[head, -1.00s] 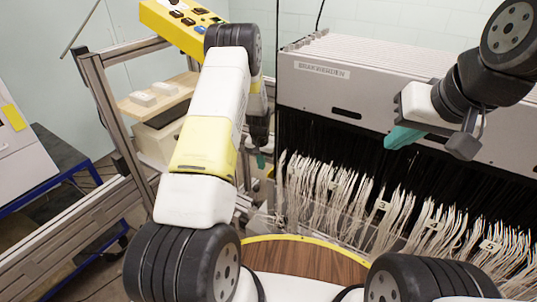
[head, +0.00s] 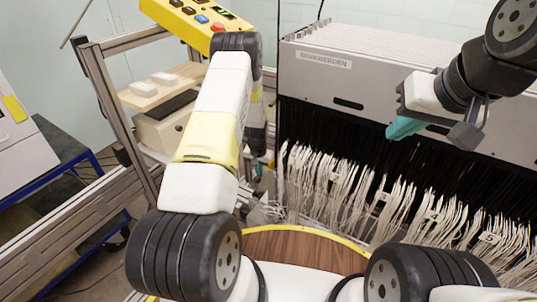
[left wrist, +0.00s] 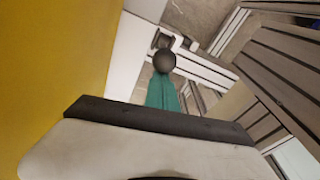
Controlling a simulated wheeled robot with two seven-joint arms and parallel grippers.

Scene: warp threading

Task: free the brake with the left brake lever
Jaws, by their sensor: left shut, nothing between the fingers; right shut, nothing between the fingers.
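A round black knob (left wrist: 164,62), seemingly the end of the left brake lever, shows in the left wrist view just past the tips of my left gripper (left wrist: 163,82). The teal fingers are shut with nothing between them. I cannot tell whether they touch the knob, and the lever's shaft is not clearly seen. In the head view my left gripper (head: 264,157) hangs beyond my forearm, left of the warp threads, mostly hidden; the lever cannot be made out there. My right gripper (head: 404,127) is shut and empty in front of the grey warp frame (head: 400,92).
White warp threads (head: 370,205) hang below the grey frame. A yellow control box (head: 195,22) with buttons sits on the metal frame at upper left, above a wooden shelf (head: 160,85). A round brown wooden surface (head: 300,250) lies in front of me. A yellow surface (left wrist: 50,70) fills the wrist view's left.

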